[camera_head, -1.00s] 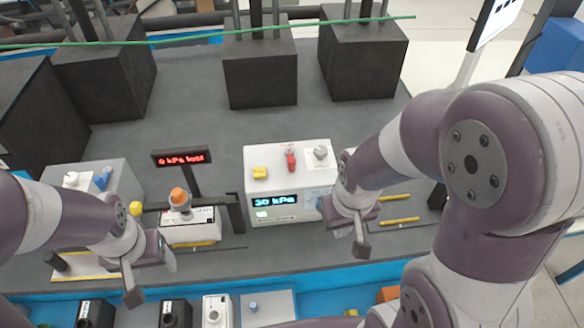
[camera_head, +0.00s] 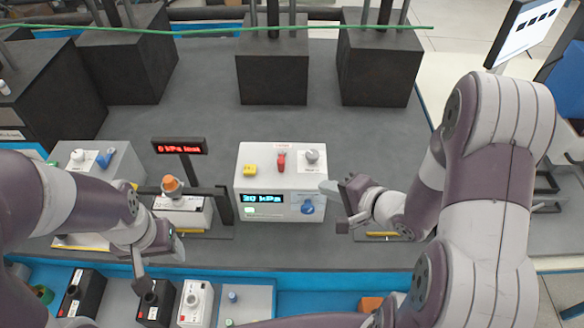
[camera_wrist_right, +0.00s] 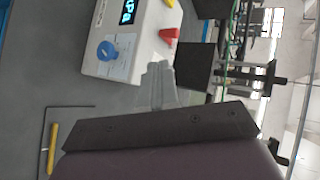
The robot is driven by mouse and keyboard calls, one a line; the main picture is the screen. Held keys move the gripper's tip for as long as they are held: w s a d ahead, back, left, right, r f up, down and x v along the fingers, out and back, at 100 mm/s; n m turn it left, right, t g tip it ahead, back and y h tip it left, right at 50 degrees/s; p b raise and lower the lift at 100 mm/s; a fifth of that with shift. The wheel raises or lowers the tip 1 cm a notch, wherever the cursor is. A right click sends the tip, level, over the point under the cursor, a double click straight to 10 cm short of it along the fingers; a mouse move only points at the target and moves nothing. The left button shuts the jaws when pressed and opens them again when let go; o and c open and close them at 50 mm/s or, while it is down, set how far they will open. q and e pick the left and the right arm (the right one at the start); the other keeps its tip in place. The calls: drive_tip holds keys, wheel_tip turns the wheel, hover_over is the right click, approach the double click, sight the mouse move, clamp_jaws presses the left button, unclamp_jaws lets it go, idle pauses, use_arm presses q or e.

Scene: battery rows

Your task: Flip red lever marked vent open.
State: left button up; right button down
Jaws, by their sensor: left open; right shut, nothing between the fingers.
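The red lever (camera_head: 281,162) stands on top of a white control box (camera_head: 254,181), between a yellow part and a grey knob; its label is too small to read. The lever also shows in the right wrist view (camera_wrist_right: 169,36). My right gripper (camera_head: 335,203) is shut and empty, just right of the box and apart from the lever. In the right wrist view its fingers (camera_wrist_right: 158,72) point toward the box. My left gripper (camera_head: 160,262) is open and empty at the left, above the front edge of the bench.
The box has a blue knob (camera_head: 307,207) and a display reading 30 kPa. Left of it stand a tester with an orange-topped part (camera_head: 171,184) and a red-lit sign (camera_head: 180,147). Batteries (camera_head: 83,292) line the front. Dark blocks (camera_head: 272,75) stand behind; the grey bench between is clear.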

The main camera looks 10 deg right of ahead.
drive_tip(key=d, duration=0.1)
approach(284, 167)
wheel_tip(284, 167, down, 3)
drive_tip(key=w, duration=0.1)
drive_tip(key=w+a+p, duration=0.2)
drive_tip(key=w+a, duration=0.1)
drive_tip(key=shift+w+a, duration=0.1)
drive_tip(key=shift+w, duration=0.2)
use_arm(q)
drive_tip(key=shift+d+r, duration=0.2)
drive_tip(key=shift+r, duration=0.3)
drive_tip(key=shift+d+r, duration=0.2)
drive_tip(key=shift+r, duration=0.3)
